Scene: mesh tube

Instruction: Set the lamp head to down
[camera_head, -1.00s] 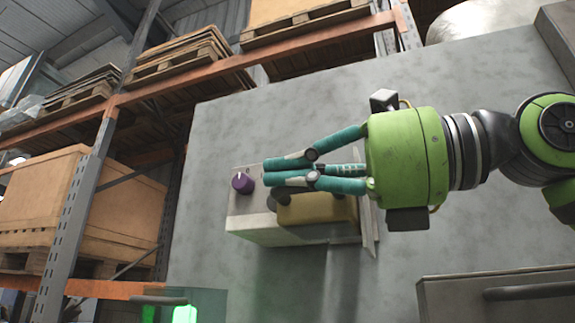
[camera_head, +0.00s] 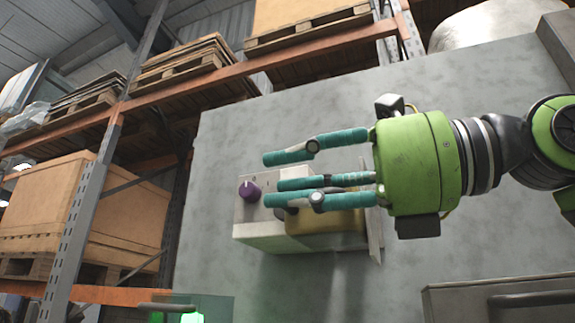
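No other part is clearly a lamp head. My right gripper (camera_head: 267,179) reaches in from the right, its green fingers spread open in front of the box, with their tips just right of the knob. I cannot tell whether a finger touches the yellow part. My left gripper is not in view.
The grey wall panel (camera_head: 430,75) is bare above the box. A metal cabinet with a handle (camera_head: 525,298) stands at the lower right. A translucent green-lit panel (camera_head: 210,308) is at the lower left. Shelving with pallets and a crate (camera_head: 100,210) stands at the left.

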